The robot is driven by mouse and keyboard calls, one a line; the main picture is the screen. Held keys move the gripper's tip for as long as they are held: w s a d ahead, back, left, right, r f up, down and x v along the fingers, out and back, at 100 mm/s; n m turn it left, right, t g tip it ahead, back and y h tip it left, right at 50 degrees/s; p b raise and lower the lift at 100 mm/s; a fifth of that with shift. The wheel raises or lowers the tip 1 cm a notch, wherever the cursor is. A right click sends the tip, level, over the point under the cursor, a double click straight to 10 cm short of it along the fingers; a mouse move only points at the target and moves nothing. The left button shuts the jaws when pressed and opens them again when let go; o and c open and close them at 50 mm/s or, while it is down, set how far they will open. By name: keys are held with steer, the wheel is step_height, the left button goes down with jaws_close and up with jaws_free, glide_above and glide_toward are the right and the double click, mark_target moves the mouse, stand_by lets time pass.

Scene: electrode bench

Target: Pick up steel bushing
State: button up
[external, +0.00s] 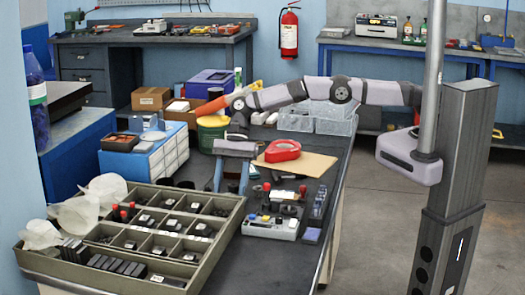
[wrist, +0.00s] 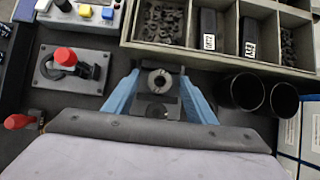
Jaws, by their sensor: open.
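The steel bushing (wrist: 160,81) is a small metallic ring with a dark hole, seen from above in the wrist view. It appears to sit on or against a small dark block. My gripper (wrist: 158,74) is open, with one blue finger on each side of the bushing. A gap shows between each finger and the ring. In the external view my gripper (external: 231,188) points down over the dark bench, between the compartment tray and the red tape roll. I cannot make out the bushing there.
The compartment tray (wrist: 215,51) lies just beyond the fingers. Two black cups (wrist: 262,95) stand to their right. A red-knobbed plate (wrist: 85,80) is to their left, near a button box (wrist: 88,22). A blue drawer box (external: 145,160) stands left.

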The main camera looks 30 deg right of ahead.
mark_target(230, 194)
steer(key=c, duration=1.2)
steer(key=shift+r, duration=0.1)
steer(key=shift+r, duration=0.75)
step_height(230, 194, up, 16)
steer(key=p, duration=0.5)
steer(key=shift+r, duration=0.2)
steer(key=shift+s+f+p, duration=0.1)
steer(key=shift+p, duration=0.2)
